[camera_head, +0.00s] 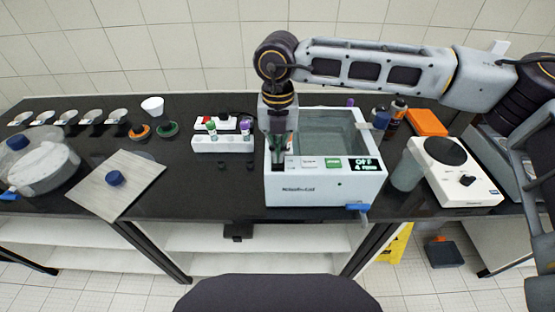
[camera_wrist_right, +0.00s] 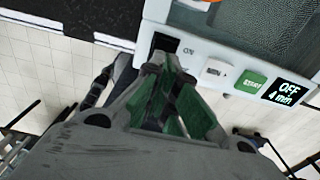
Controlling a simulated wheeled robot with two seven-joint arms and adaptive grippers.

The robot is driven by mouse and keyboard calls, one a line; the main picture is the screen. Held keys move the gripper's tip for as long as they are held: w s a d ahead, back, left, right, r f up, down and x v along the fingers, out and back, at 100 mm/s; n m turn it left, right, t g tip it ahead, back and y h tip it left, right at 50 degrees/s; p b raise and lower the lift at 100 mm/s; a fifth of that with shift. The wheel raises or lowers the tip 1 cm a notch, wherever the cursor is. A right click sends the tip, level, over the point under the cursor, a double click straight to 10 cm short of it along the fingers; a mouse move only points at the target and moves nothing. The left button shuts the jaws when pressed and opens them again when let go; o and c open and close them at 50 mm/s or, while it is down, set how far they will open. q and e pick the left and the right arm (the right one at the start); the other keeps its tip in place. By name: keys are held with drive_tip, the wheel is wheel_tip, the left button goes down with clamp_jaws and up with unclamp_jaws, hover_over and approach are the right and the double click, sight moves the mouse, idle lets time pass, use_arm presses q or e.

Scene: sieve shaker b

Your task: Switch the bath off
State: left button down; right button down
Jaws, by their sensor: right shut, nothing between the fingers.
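The bath (camera_head: 315,188) is a white box with a water-filled basin on the black bench. Its display (camera_head: 365,163) reads OFF over "4 min"; it also shows in the right wrist view (camera_wrist_right: 287,92). A green START button (camera_head: 333,163) sits left of the display. A black switch (camera_wrist_right: 165,42) marked ON is at the left end of the panel in the right wrist view. My right gripper (camera_wrist_right: 163,72) is shut and empty, its green-padded fingertips at or just below the switch; I cannot tell if they touch. In the head view it (camera_head: 280,160) hides the switch. My left gripper is out of view.
A white rack (camera_head: 222,144) with colored-cap tubes stands left of the bath. A blue tap (camera_head: 357,207) juts from its front right.

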sight(278, 165)
drive_tip(key=shift+r+p, duration=0.5)
drive_tip(key=shift+r, duration=1.4)
